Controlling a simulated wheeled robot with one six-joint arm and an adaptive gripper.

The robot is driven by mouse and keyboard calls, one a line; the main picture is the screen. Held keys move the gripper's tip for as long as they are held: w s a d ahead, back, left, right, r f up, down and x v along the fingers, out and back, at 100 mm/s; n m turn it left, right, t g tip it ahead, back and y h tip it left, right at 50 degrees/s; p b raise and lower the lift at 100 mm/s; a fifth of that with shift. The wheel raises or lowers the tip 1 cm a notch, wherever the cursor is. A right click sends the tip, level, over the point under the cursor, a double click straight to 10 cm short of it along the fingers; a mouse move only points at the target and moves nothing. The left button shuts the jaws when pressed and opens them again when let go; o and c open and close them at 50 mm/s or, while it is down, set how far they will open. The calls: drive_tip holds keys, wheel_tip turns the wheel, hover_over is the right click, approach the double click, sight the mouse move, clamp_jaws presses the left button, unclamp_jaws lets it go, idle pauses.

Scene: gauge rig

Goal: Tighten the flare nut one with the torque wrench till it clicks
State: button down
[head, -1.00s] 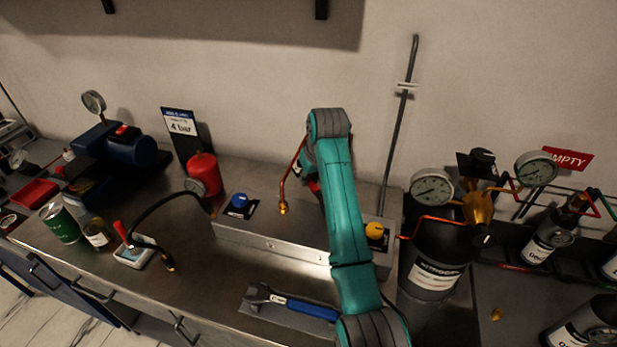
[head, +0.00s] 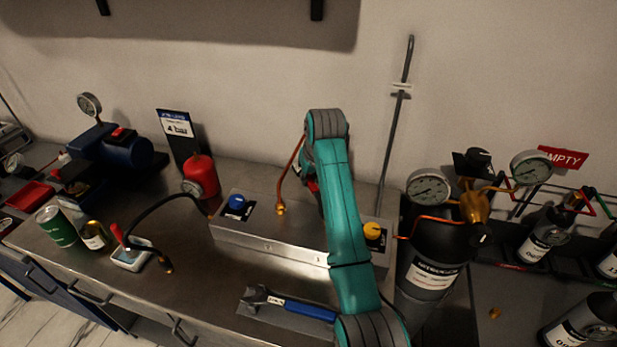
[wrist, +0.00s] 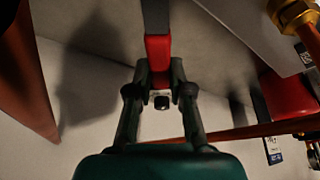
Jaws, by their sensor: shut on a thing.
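In the wrist view my gripper (wrist: 160,78) is shut on the red grip of a tool with a flat grey shaft (wrist: 156,16), which looks like the torque wrench; its far end is out of view. In the head view my arm hides the gripper, and only a bit of red (head: 312,184) shows beside it. A brass flare nut (head: 281,209) sits at the lower end of a copper pipe, left of my arm. A brass nut also shows at the wrist view's top right (wrist: 293,13), apart from the gripper. I cannot tell which nut is number one.
The metal box (head: 270,241) carries a blue knob (head: 237,202) and a yellow knob (head: 373,231). A blue-handled wrench (head: 300,308) lies on a mat in front. A red cylinder (head: 201,177) stands left, and a dark cylinder with gauges (head: 428,275) stands right.

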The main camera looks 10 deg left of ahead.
drive_tip(key=shift+w+d+m+h, duration=0.2)
drive_tip(key=shift+w+d+m, duration=0.15)
drive_tip(key=shift+d+m, duration=0.2)
drive_tip(key=shift+w+d+m+h, duration=0.2)
drive_tip(key=shift+w+d+m, duration=0.1)
drive_tip(key=shift+d+m, duration=0.2)
idle(0.9)
drive_tip(key=shift+s+a+n+y, duration=0.3)
drive_tip(key=shift+s+a+n, duration=0.2)
drive_tip(key=shift+a+n, duration=0.4)
idle(0.6)
drive_tip(key=shift+w+a, duration=0.45)
drive_tip(key=shift+w, duration=0.25)
drive_tip(key=shift+w+a, duration=0.4)
drive_tip(key=shift+w, duration=0.25)
drive_tip(key=shift+w+a, duration=0.45)
drive_tip(key=shift+w, duration=0.25)
drive_tip(key=shift+r, duration=0.1)
drive_tip(key=shift+r, duration=2.15)
